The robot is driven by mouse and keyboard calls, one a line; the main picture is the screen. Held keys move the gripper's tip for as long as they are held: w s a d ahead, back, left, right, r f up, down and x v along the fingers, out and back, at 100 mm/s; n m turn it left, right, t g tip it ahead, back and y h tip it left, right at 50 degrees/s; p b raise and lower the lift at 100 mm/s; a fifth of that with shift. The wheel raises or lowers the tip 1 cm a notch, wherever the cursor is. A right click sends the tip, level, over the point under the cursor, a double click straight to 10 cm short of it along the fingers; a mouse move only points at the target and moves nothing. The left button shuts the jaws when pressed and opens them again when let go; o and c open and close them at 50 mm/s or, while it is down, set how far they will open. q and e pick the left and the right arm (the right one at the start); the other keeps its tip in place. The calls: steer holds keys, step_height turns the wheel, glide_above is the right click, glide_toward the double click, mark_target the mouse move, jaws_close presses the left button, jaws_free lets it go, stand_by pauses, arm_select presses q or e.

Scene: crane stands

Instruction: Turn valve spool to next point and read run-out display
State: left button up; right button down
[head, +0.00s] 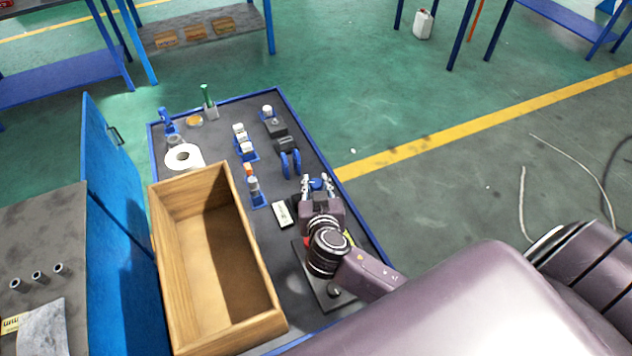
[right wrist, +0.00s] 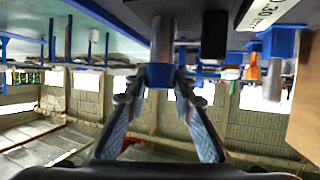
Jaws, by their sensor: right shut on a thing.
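My right gripper (head: 317,186) reaches over the dark bench top, seen from above and partly hidden by its own wrist. Its fingers close around a small blue part with a grey metal cylinder; the right wrist view shows the blue part (right wrist: 160,75) between the fingertips (right wrist: 160,84) and the cylinder (right wrist: 163,40) beyond it. I take this cylinder to be the valve spool; its markings are not readable. A small white-faced display (head: 282,214) lies left of the gripper; its face shows partly in the right wrist view (right wrist: 268,12), cut by the edge. My left gripper is out of view.
An open wooden crate (head: 163,235) fills the bench's left front. Behind stand a white roll (head: 183,157), a green-topped item (head: 208,97), an orange-capped bottle (head: 253,186) and blue discs (head: 290,164). A blue panel (head: 125,220) stands at left.

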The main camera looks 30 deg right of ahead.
steer(key=n+y, duration=0.2)
steer(key=shift+d+r+t+y+p, duration=0.1)
steer(key=shift+t+y+p, duration=0.3)
steer(key=n+y+p, duration=0.2)
steer(key=n+y, duration=0.3)
steer(key=shift+d+r, duration=0.1)
steer(key=shift+w+n+g+y+p, duration=0.1)
steer(key=shift+n+g+y+p, duration=0.2)
steer(key=shift+n+y, duration=0.7)
steer(key=n+g+y, duration=0.1)
steer(key=n+y, duration=0.1)
steer(key=shift+y+b, duration=0.3)
steer(key=n+g+y+b, duration=0.2)
steer(key=n, duration=0.1)
steer(key=n+g+y+b, duration=0.1)
steer(key=g, duration=0.1)
steer(key=shift+w+f+n+y, duration=0.1)
steer(key=shift+f+n+y, duration=0.2)
steer(key=shift+y, duration=0.1)
steer(key=n+g+y+b, duration=0.2)
steer(key=n+g+b, duration=0.3)
steer(key=b, duration=0.1)
steer(key=shift+f+g+b, duration=0.1)
steer(key=shift+g+b, duration=0.2)
steer(key=shift+b, duration=0.1)
steer(key=shift+s+r+n+g+y+b, duration=0.2)
steer(key=shift+n+g+y+b, duration=0.1)
steer(key=shift+n+g+b, duration=0.4)
